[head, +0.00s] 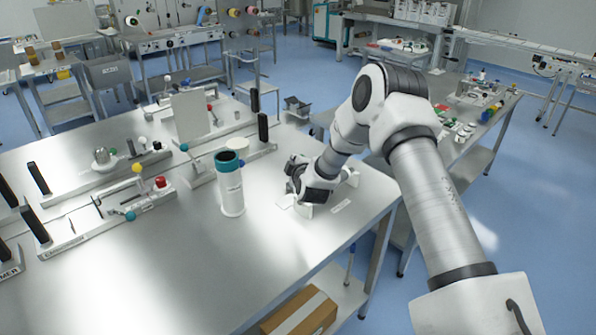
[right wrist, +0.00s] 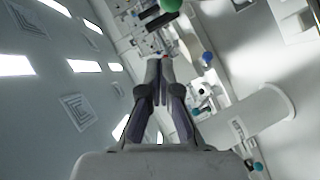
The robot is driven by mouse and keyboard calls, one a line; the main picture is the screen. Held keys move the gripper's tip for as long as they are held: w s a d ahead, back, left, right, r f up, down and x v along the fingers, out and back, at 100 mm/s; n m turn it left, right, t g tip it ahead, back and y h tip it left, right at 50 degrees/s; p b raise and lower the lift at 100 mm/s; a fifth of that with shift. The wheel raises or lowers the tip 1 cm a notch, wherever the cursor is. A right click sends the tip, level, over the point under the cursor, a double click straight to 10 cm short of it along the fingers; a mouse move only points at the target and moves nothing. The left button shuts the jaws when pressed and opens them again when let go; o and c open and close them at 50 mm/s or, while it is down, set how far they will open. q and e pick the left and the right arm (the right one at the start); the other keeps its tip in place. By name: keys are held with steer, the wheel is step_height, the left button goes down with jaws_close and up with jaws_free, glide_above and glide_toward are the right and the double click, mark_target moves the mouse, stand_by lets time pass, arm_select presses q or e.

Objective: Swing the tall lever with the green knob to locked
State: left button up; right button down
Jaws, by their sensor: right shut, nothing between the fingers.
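The green knob (right wrist: 170,4) shows at the top edge of the right wrist view, cut off by the frame, beyond my fingertips. Its lever shaft is not clear there. I cannot surely pick out the tall lever in the head view. My right gripper (right wrist: 161,68) is shut and empty in the right wrist view, apart from the knob in the picture. In the head view my right gripper (head: 297,172) is low over the right part of the metal table, right of the white cylinder. Its fingertips are hard to make out there. My left gripper is out of view.
The white cylinder with a teal top (head: 231,190) stands on the metal table (head: 190,265), left of my right gripper. Rails with black upright handles (head: 263,131) and small coloured knobs lie further left and back. The table's front middle is clear. A cardboard box (head: 300,312) sits below.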

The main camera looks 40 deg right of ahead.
steer(key=shift+s+d+f+b+v, duration=0.1)
steer(key=shift+b+v, duration=0.1)
steer(key=shift+v, duration=0.75)
steer(key=shift+s+d+f+b+v, duration=0.1)
steer(key=shift+b+v, duration=0.05)
steer(key=shift+v, duration=0.8)
steer(key=shift+s+d+f+b+v, duration=0.1)
steer(key=shift+d+b+v, duration=0.1)
steer(key=shift+v, duration=0.8)
